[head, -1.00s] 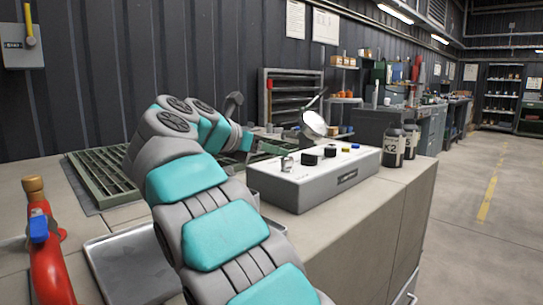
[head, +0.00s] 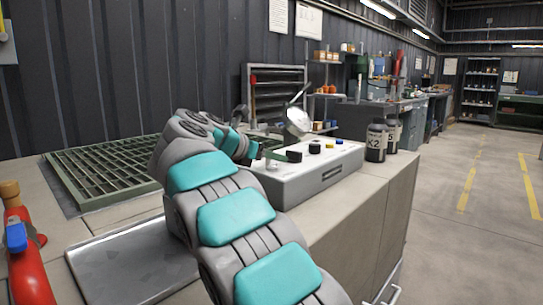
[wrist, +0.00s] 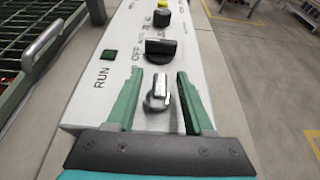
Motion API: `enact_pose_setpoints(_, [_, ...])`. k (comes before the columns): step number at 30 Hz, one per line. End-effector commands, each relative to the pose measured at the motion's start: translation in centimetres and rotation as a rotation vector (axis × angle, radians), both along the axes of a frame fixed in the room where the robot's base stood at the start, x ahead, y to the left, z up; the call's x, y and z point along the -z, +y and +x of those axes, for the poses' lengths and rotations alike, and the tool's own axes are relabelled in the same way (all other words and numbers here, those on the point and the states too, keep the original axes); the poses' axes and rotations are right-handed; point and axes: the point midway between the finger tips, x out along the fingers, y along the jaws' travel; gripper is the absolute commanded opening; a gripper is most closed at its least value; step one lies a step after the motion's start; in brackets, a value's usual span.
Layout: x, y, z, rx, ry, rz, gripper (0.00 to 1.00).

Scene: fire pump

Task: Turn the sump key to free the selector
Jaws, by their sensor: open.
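The grey-white control box (head: 325,172) stands on the bench in the head view. In the wrist view, a silver key-like knob (wrist: 158,92) sits on its near end. My gripper (wrist: 158,80) is open, with one green finger on each side of the silver knob. I see gaps between the knob and both fingers; it is not gripped. A black selector knob (wrist: 160,48), with OFF lettering beside it, lies just beyond the fingertips. In the head view, my gripper (head: 277,156) is low over the box's left end and partly hides the controls there.
A green RUN button (wrist: 109,54), another black knob (wrist: 160,18) and a yellow button (wrist: 163,4) share the panel. A green grating (head: 105,172) and metal tray (head: 130,260) lie left of the box. Dark bottles (head: 376,142) stand behind its right end.

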Motion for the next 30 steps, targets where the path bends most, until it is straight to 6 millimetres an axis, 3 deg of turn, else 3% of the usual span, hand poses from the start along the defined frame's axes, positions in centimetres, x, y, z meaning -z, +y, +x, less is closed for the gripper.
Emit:
enact_pose_setpoints(3, [-0.02,0.02,-0.01,0.000,0.000,0.000,0.51])
enact_pose_setpoints(17, [-0.05,0.02,-0.01,-0.001,-0.001,0.000,0.00])
enact_pose_setpoints(30, [0.01,0.04,-0.03,-0.004,0.000,0.000,0.00])
